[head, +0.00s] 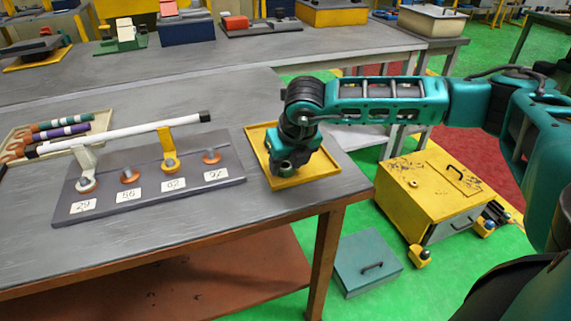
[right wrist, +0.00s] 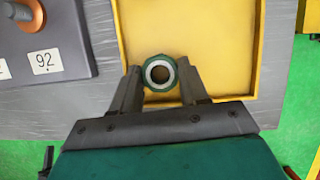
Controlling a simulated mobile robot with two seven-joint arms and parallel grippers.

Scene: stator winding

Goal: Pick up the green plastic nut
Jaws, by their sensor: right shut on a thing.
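The green plastic nut (right wrist: 160,73) is a green ring with a pale inner rim and a dark hole. My right gripper (right wrist: 160,80) is shut on it, one finger on each side, in the right wrist view. In the head view my right gripper (head: 289,160) points down over the yellow tray (head: 316,176) at the table's right end. The nut (head: 285,168) shows there only as a small green patch under the gripper. I cannot tell whether it touches the tray floor. My left gripper is not in view.
Left of the tray is a grey board (head: 226,177) with numbered labels and orange-based pegs. A white bar (head: 120,134) with black ends lies across supports there. A tray (head: 100,122) of coloured rods is farther left. A yellow cabinet (head: 420,190) stands on the floor at right.

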